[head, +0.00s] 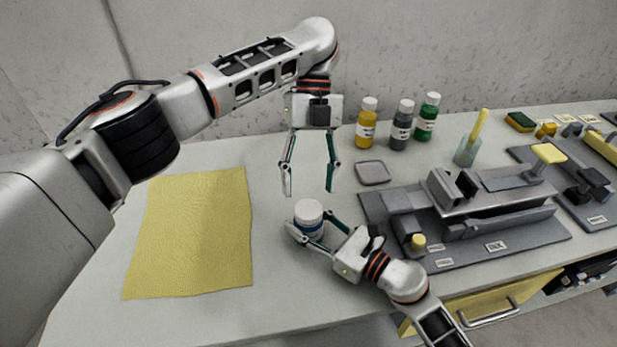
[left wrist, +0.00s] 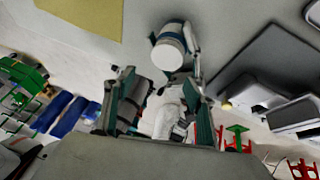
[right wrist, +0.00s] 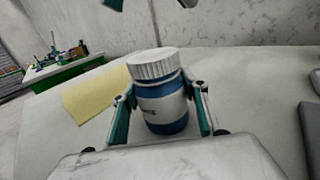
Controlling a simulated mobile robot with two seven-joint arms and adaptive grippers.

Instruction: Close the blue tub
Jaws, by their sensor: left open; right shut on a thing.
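The blue tub (right wrist: 168,118) has a blue body, a pale label and a ribbed white lid (right wrist: 154,65) sitting on its top. It stands upright on the table in the head view (head: 308,224). I cannot tell whether the lid is tight. My right gripper (head: 314,238) is shut around the tub's body, one finger on each side in the right wrist view (right wrist: 162,120). My left gripper (head: 309,190) is open and empty above the tub, fingers pointing down. The lid also shows beyond its fingers in the left wrist view (left wrist: 168,53).
A yellow cloth (head: 190,235) lies flat to the left. A small grey pad (head: 373,173) and a grey fixture (head: 480,215) stand to the right. Yellow (head: 366,124), grey (head: 401,122) and green (head: 428,118) bottles stand behind. The table between cloth and tub is clear.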

